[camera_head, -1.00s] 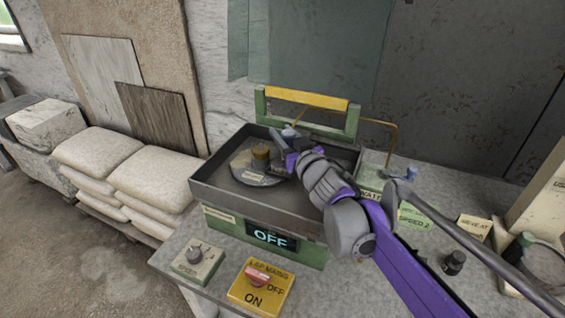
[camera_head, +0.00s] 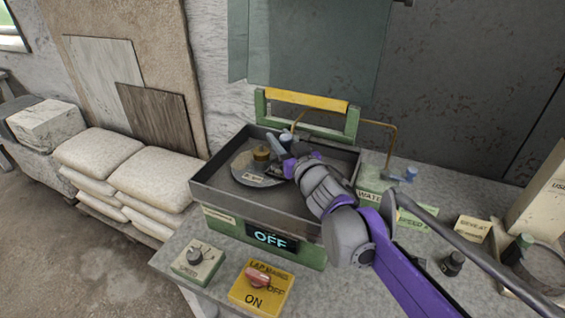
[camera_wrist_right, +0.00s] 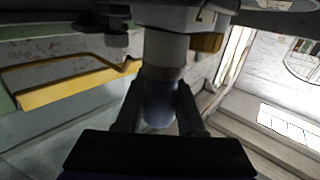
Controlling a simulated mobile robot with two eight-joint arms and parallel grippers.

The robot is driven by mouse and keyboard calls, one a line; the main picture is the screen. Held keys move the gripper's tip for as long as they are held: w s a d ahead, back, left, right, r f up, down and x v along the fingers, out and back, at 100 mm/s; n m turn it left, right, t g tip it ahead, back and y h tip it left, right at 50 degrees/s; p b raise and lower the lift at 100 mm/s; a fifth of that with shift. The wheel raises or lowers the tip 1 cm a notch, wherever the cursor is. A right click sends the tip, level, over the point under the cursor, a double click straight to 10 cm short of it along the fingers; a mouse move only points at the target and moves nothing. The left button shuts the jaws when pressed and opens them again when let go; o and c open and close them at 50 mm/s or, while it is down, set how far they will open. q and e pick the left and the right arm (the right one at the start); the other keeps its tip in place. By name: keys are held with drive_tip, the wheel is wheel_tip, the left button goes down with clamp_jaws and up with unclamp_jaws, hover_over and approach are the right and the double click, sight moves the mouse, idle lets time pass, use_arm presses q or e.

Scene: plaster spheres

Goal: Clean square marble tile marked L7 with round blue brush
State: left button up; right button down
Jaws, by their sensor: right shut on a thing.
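My right gripper (camera_head: 283,154) is low over the dark pan of the lap machine. It also shows in the right wrist view (camera_wrist_right: 160,108), shut on a blue cylinder, which I take for the round blue brush (camera_wrist_right: 158,100). The brush runs into a grey collar under a pale block with a dark mark, only partly visible. In the head view a small blue-grey cylinder (camera_head: 287,136) shows by the fingers; I cannot tell whether it is the brush. No tile marked L7 can be made out. My left gripper is out of view.
The pan (camera_head: 218,202) holds a round disc (camera_head: 240,166) with a brown knob (camera_head: 261,153). The green machine reads OFF (camera_head: 270,240). A speed box (camera_head: 197,260) and a yellow switch box (camera_head: 260,288) stand in front. A brass pipe (camera_head: 393,140) rises behind my arm.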

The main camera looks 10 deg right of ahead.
drive_tip(key=shift+w+d+b, duration=0.4)
drive_tip(key=shift+w+d, duration=0.25)
drive_tip(key=shift+w, duration=0.35)
drive_tip(key=shift+s+a, duration=0.1)
drive_tip(key=shift+s+a+r, duration=0.1)
drive_tip(key=shift+s+a, duration=0.15)
drive_tip(key=shift+s, duration=0.1)
drive_tip(key=shift+s+a+p, duration=0.35)
drive_tip(key=shift+s+p, duration=0.05)
drive_tip(key=shift+s, duration=0.2)
drive_tip(key=shift+w, duration=0.1)
